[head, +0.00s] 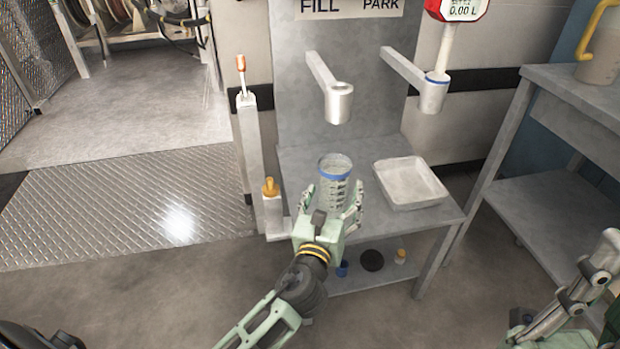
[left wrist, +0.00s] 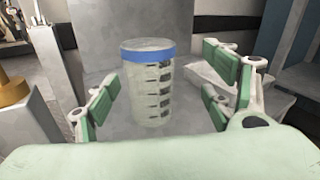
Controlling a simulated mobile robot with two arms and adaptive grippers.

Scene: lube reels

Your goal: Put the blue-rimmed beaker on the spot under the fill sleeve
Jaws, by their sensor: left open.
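The blue-rimmed beaker (head: 335,182) is clear with dark graduation marks and stands upright on the grey bench, below the empty fill sleeve (head: 339,102). My left gripper (head: 334,200) is open, with its fingers on both sides of the beaker's lower part. In the left wrist view the beaker (left wrist: 150,85) stands between the spread green finger pads (left wrist: 162,100), with gaps on both sides. The spot under the sleeve is not visible. My right arm shows at the lower right of the head view, but its fingertips cannot be made out.
A pale tray (head: 411,184) sits on the bench to the right. A park sleeve (head: 433,92) holds a nozzle under a red meter (head: 458,10). An orange-topped post (head: 271,203) stands left of the bench. A second table (head: 580,100) with a yellow-handled jug is at right.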

